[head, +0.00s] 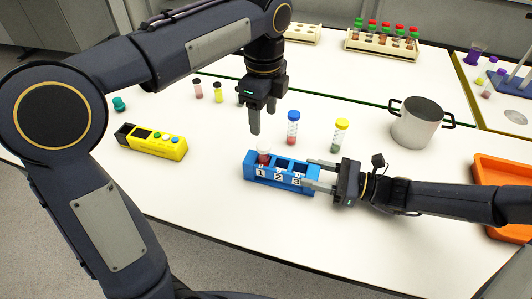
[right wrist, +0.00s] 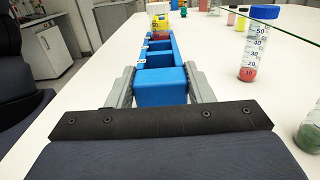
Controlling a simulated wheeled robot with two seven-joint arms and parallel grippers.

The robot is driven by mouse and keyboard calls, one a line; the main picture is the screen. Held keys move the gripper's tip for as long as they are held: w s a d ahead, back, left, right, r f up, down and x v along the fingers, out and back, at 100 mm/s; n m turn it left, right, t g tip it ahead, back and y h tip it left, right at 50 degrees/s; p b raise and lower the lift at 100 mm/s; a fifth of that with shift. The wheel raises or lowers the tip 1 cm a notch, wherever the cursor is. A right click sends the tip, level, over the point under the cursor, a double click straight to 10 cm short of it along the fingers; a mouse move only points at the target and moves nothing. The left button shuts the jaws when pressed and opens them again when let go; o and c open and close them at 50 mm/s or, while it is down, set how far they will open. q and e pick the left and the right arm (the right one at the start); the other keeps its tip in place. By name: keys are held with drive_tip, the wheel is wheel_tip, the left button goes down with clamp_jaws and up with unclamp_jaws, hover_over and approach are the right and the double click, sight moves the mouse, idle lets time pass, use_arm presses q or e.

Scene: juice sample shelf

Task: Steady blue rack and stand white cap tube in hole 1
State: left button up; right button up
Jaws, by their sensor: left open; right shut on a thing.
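The blue rack (head: 282,184) stands on the white table, its holes labelled 1, 2 and 3. The white cap tube (head: 263,153), with red contents, stands in hole 1 and looks about upright. It also shows at the rack's far end in the right wrist view (right wrist: 160,29). Holes 2 and 3 look empty. My right gripper (head: 318,174) is shut on the rack's end by hole 3; the right wrist view shows its fingers on both sides of the blue end block (right wrist: 160,88). My left gripper (head: 262,116) is open and empty, above and apart from the tube.
A blue cap tube (head: 292,128) and a yellow cap tube (head: 341,134) stand behind the rack. A steel pot (head: 418,124) and an orange tray (head: 500,172) are at the right. A yellow device (head: 152,142) lies at the left. The table front is clear.

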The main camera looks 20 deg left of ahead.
drive_tip(key=o, duration=1.2)
drive_tip(key=shift+c, duration=0.2)
drive_tip(key=d, duration=1.2)
